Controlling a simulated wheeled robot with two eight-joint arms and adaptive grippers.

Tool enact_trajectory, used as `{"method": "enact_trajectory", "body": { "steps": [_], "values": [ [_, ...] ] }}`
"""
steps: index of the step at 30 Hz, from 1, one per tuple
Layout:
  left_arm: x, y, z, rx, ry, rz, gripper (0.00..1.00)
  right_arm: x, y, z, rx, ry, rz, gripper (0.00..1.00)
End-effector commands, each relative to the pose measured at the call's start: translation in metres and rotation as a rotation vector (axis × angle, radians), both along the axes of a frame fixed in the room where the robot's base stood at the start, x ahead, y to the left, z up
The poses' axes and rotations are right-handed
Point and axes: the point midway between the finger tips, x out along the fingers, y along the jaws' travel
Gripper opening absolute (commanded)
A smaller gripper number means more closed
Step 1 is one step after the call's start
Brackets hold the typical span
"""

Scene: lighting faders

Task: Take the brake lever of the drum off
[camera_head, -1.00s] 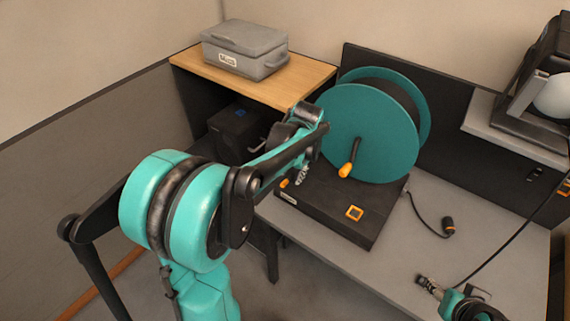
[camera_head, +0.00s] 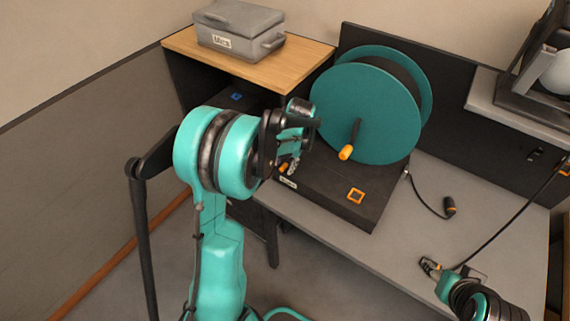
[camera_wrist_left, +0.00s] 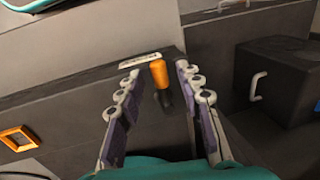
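The teal drum (camera_head: 366,112) stands on a dark base box (camera_head: 335,188) on the grey table. The brake lever, short and dark with an orange grip (camera_wrist_left: 159,73), sticks up at the base's left end; in the head view its orange tip (camera_head: 283,167) is partly hidden by my gripper. My left gripper (camera_wrist_left: 157,85) is open, its two padded fingers on either side of the lever with gaps on both sides. In the head view it (camera_head: 291,165) hangs at the base's left end. My right gripper (camera_head: 430,267) is low at the right; its fingers are too small to judge.
The drum's crank has an orange knob (camera_head: 346,152). A cable with a dark plug (camera_head: 449,206) lies on the table (camera_head: 400,235). A grey case (camera_head: 240,30) sits on the wooden shelf (camera_head: 300,62). A black box (camera_wrist_left: 275,80) is beside the base.

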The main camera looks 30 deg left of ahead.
Motion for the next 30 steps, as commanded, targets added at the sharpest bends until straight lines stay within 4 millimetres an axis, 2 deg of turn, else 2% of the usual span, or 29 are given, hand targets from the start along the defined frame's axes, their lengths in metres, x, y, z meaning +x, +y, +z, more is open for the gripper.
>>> {"method": "enact_trajectory", "body": {
  "steps": [4, 8, 20, 30],
  "values": [
    [0.0, 0.0, 0.001, 0.0, 0.0, 0.0, 0.33, 0.0, 0.0, 0.0, 0.0, 0.0, 0.0, 0.51],
    [0.0, 0.0, 0.001, 0.0, 0.0, 0.0, 0.0, 0.0, 0.0, 0.0, 0.0, 0.0, 0.0, 0.51],
    [0.0, 0.001, 0.001, 0.0, -0.001, -0.027, 0.0, 0.0, 0.0, 0.001, 0.0, 0.0, 0.0, 0.51],
    [0.001, 0.012, 0.001, -0.001, -0.002, -0.224, 0.0, 0.0, 0.0, 0.002, 0.0, 0.0, 0.0, 0.51]
  ]
}}
